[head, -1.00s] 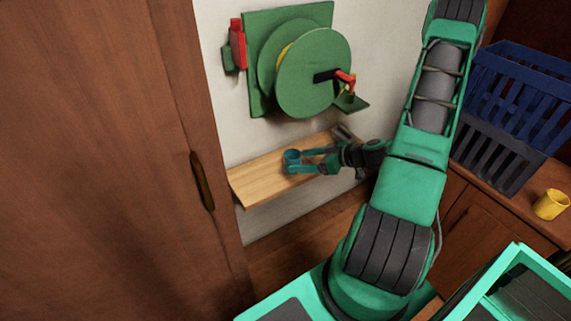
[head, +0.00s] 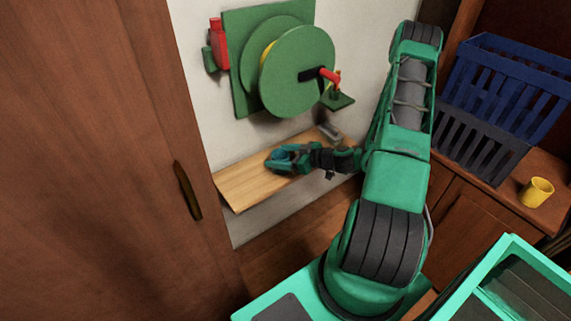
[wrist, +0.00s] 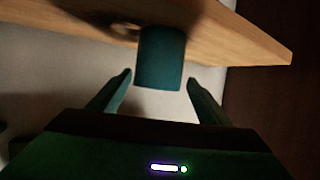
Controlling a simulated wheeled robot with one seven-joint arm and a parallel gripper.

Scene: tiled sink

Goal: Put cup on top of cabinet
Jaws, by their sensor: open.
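A small teal cup (head: 285,155) stands on the wooden wall shelf (head: 240,188); my gripper partly hides it in the head view. In the wrist view the cup (wrist: 161,58) shows between the spread fingers of my gripper (wrist: 158,79), just beyond their tips, with a gap on each side. In the head view my gripper (head: 279,158) is open over the shelf at the cup. A yellow cup (head: 537,192) stands on top of the low wooden cabinet (head: 468,228) at the right.
A blue crate (head: 507,85) sits on a dark grey crate (head: 470,145) on that cabinet. A green hose reel (head: 297,72) hangs on the wall above the shelf. A grey object (head: 330,133) lies at the shelf's far end. A tall wooden door (head: 95,160) fills the left.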

